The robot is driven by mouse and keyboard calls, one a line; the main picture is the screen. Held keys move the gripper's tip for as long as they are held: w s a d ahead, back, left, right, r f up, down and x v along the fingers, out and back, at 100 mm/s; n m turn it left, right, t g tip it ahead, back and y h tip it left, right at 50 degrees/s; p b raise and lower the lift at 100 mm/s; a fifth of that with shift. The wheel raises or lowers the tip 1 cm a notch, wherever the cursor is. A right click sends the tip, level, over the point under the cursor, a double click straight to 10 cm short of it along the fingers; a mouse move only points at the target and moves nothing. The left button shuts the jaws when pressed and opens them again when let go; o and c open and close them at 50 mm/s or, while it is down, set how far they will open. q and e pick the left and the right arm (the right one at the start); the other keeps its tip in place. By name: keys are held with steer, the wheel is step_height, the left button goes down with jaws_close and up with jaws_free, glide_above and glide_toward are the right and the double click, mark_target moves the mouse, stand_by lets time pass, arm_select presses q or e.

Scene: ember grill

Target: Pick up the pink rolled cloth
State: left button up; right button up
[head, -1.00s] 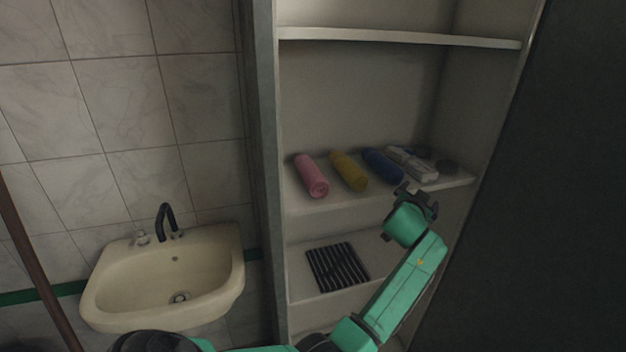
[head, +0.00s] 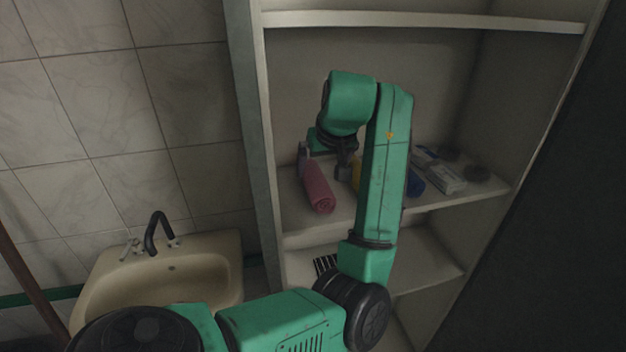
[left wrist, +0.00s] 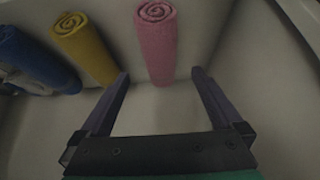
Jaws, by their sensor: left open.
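The pink rolled cloth (head: 319,188) lies on the middle shelf near its left side, its spiral end facing the front. It also shows in the left wrist view (left wrist: 155,48), upper middle. My left gripper (head: 326,165) is open at the back end of the roll, with my arm reaching over the shelf. In the left wrist view the two fingers (left wrist: 160,76) are spread, one on each side of the roll's near end, with gaps on both sides. My right gripper is not in view.
A yellow roll (left wrist: 84,48) lies beside the pink one, close to one finger. A blue roll (head: 415,184) and a pale item (head: 447,179) lie further right. The cabinet's left wall (head: 258,110) is near the gripper. A sink (head: 205,268) stands at left.

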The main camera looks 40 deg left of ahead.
mark_target(316, 178)
arm_select(q)
steer(key=x, duration=0.3)
steer(key=shift+s+a+f, duration=0.1)
steer(key=shift+s+f, duration=0.05)
steer(key=shift+s, duration=0.1)
steer(key=p+x, duration=0.1)
steer(key=x, duration=0.2)
steer(key=p+x, duration=0.2)
steer(key=x, duration=0.1)
steer(key=shift+w+a+p, duration=0.2)
steer(key=shift+w+p, duration=0.1)
steer(key=shift+w, duration=0.1)
steer(key=shift+f, duration=0.1)
steer(key=shift+s, duration=0.1)
steer(key=shift+c, duration=0.3)
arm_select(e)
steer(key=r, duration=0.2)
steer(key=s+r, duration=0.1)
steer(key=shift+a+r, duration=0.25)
arm_select(q)
steer(key=c, duration=1)
steer(key=shift+c, duration=0.9)
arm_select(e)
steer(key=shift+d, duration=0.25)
